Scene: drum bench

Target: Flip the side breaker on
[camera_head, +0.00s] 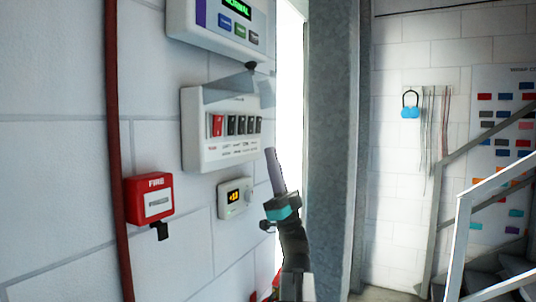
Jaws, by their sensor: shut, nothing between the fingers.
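A white breaker panel (192,150) is mounted on the left wall. It holds a row of switches: a red breaker (217,125) at the left end and several black breakers (243,125) to its right. A grey cover flap (232,86) with a dark knob is raised above the row, leaving the switches exposed. Which switch is the side breaker, and the on or off positions, I cannot tell. My gripper (271,154) is shut and empty, pointing up just right of the panel's lower right corner, apart from the switches in the picture.
A display unit (215,22) hangs above the panel, and a small thermostat (235,197) below it. A red fire box (149,199) and red pipe (117,150) are at the left. A grey column (331,150) stands right of my arm; stair railings (462,230) are farther right.

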